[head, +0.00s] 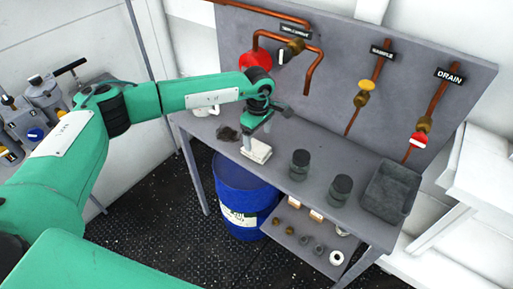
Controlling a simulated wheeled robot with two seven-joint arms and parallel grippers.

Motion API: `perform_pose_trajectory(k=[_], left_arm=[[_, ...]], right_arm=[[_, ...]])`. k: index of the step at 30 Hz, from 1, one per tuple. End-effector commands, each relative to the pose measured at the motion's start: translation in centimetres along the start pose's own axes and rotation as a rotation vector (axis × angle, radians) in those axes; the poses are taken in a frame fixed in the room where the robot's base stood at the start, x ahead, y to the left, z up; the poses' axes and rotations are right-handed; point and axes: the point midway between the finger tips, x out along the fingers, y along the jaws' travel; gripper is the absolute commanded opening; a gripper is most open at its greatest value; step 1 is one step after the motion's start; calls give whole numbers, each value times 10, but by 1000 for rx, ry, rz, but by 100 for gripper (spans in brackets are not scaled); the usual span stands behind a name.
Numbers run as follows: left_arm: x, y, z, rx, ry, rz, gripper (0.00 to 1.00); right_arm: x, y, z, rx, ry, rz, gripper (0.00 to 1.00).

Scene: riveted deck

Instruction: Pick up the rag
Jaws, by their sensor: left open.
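A dark crumpled piece (228,134), which looks like a cloth rag, lies on the left part of the grey workbench (328,163). A pale, flat, block-like item (258,154) lies just right of it, near the bench's front edge; I cannot tell whether it is folded cloth. My left gripper (256,138) points down over the pale item, open, with its fingers close above or beside it. The dark piece is a little left of the fingers. Contact cannot be made out. My right gripper is not in view.
Two dark jars (300,165) and (341,190) and a grey bin (388,193) stand to the right on the bench. Copper pipes with valves (366,92) line the back panel. A blue drum (240,193) stands below, beside a lower shelf (296,225) with small parts.

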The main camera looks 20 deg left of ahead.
Motion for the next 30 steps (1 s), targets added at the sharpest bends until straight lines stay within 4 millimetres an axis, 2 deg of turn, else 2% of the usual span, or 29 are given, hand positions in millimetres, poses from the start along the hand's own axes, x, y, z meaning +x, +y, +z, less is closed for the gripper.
perform_pose_trajectory(k=[5, 10, 15, 22, 23, 27, 30], left_arm=[[10, 0, -2, -2, 0, -1, 82], [34, 1, -8, -2, -1, -3, 82], [53, 1, -7, 0, -1, 0, 82], [56, 2, -7, 1, -1, 1, 82], [56, 2, -7, 0, -1, 1, 78], [56, 2, -7, 0, -1, 1, 50], [56, 2, -7, 0, -1, 1, 33]], right_arm=[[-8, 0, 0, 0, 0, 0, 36], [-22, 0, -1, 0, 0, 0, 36], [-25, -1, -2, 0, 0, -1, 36], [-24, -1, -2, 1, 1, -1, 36], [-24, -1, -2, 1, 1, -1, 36], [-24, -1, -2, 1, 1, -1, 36], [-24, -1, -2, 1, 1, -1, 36]])
